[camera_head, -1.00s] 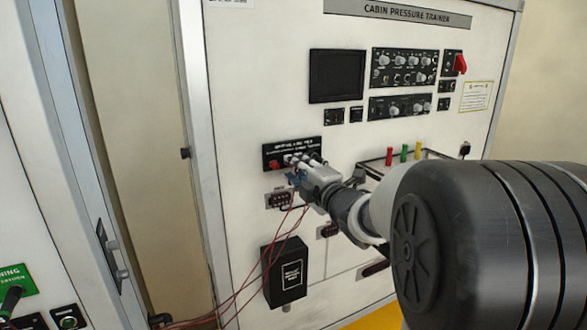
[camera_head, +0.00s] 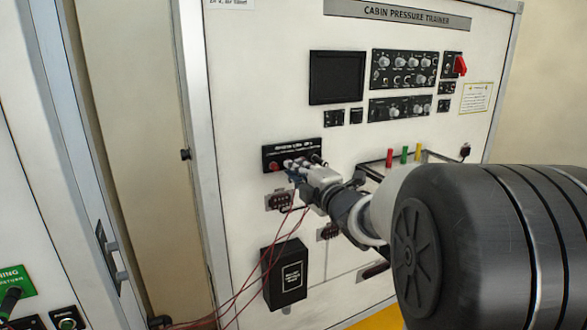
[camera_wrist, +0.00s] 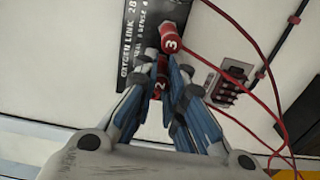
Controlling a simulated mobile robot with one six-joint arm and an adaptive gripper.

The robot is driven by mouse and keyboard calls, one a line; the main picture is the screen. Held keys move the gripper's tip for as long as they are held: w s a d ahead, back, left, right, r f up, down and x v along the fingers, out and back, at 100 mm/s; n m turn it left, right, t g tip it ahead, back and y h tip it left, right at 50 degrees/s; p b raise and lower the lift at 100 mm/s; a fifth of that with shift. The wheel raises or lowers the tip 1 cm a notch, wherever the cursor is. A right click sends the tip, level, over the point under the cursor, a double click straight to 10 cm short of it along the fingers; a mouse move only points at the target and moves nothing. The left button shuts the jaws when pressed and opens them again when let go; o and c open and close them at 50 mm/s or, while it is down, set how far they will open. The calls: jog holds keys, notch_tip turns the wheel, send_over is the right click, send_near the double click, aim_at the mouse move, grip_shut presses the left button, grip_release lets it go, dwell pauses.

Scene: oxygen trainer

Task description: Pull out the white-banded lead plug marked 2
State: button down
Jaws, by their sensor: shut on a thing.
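My gripper (camera_wrist: 163,70) is shut on the lead plug marked 2 (camera_wrist: 160,87), which shows as a dark red body with its number between the blue-grey fingers. Its white band is not clearly visible, and the fingers hide much of it. Just beyond it, a red plug marked 3 (camera_wrist: 171,42) stands at the black oxygen link panel (camera_wrist: 138,45). I cannot tell whether plug 2 is still seated in its socket. In the head view my gripper (camera_head: 296,172) is at the lower edge of the oxygen link panel (camera_head: 272,153), too small for detail.
Red leads (camera_head: 262,270) hang below my gripper and pass a black box (camera_head: 285,272). A small row of terminals (camera_wrist: 229,82) sits right of the plugs. Red, green and yellow posts (camera_head: 404,154) stand farther right. A metal frame edge (camera_head: 197,160) runs on the left.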

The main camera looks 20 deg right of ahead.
jog(key=shift+s+d+b, duration=0.1)
jog(key=shift+s+b, duration=0.5)
jog(key=shift+s, duration=1.95)
